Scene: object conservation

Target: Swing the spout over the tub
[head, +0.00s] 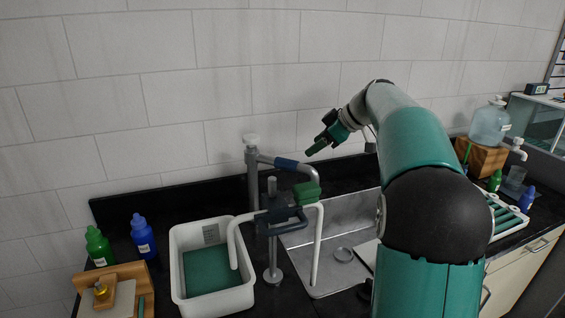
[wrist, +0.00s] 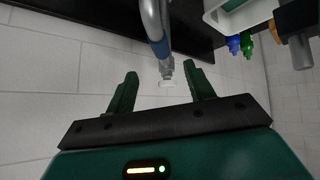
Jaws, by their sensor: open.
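The grey spout (head: 308,170) has a blue sleeve (head: 287,163) and reaches right from an upright post (head: 253,178) with a white cap. Its outlet end is over the sink side, right of the tub; a green block partly hides it. The white tub (head: 179,262), with a green bottom, stands left of the sink. My gripper (head: 314,136) is open and empty, above and right of the sleeve, apart from it. In the wrist view the spout's blue sleeve (wrist: 160,47) and the post's white cap (wrist: 167,84) show between and beyond my two fingers (wrist: 161,87).
A stand (head: 272,245) with a dark clamp, green block (head: 306,193) and bent white tube (head: 318,245) rises between tub and metal sink (head: 345,222). The tube reaches into tub and sink. Green (head: 98,246) and blue (head: 143,236) bottles stand left. The wall is close behind.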

